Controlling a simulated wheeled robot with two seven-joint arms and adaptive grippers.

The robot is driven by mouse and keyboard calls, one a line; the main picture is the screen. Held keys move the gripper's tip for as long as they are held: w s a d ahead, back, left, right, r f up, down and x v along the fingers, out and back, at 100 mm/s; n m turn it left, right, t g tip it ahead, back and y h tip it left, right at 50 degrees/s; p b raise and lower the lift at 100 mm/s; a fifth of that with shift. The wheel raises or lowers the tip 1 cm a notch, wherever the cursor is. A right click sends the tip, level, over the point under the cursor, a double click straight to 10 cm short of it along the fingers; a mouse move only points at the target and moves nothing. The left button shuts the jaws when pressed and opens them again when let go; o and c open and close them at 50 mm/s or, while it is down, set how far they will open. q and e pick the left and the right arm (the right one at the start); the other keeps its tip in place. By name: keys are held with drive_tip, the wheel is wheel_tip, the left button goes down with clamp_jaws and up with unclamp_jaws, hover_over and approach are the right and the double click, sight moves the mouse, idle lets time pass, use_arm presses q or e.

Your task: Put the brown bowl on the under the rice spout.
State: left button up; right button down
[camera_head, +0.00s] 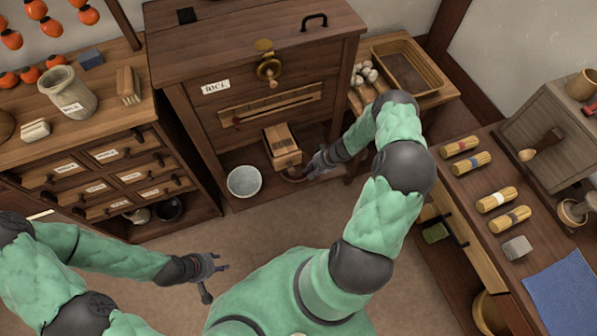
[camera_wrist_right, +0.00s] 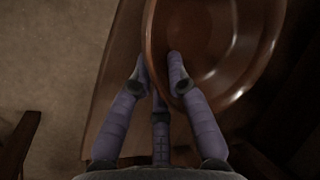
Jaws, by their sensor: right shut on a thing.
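The brown bowl (camera_wrist_right: 225,50) fills the upper part of the right wrist view, its glossy inside showing. My right gripper (camera_wrist_right: 162,75) is shut on its near rim. In the head view the right gripper (camera_head: 314,168) is at the lower right of the wooden rice spout (camera_head: 283,143), and a small part of the bowl (camera_head: 291,178) shows just below the spout, over the cabinet's bottom shelf. I cannot tell whether the bowl touches the shelf. My left gripper (camera_head: 212,268) hangs open and empty over the floor.
The rice cabinet (camera_head: 187,88) stands around the spout. A drawer chest (camera_head: 110,178) is at left, a small table with a tray (camera_head: 432,62) at right, and a workbench (camera_head: 540,240) further right.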

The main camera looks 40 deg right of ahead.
sight(299, 172)
drive_tip(key=shift+w+a, duration=0.6)
drive_tip(key=shift+w+a+f+b, duration=0.25)
drive_tip(key=shift+w+a+b, duration=0.2)
drive_tip(key=shift+w+a, duration=0.15)
drive_tip(key=shift+w+a+f+b, duration=0.25)
drive_tip(key=shift+w+a+b, duration=0.2)
drive_tip(key=shift+a, duration=0.1)
drive_tip(key=shift+f, duration=0.25)
drive_tip(key=c, duration=1.2)
unclamp_jaws()
drive_tip(key=shift+f, duration=0.1)
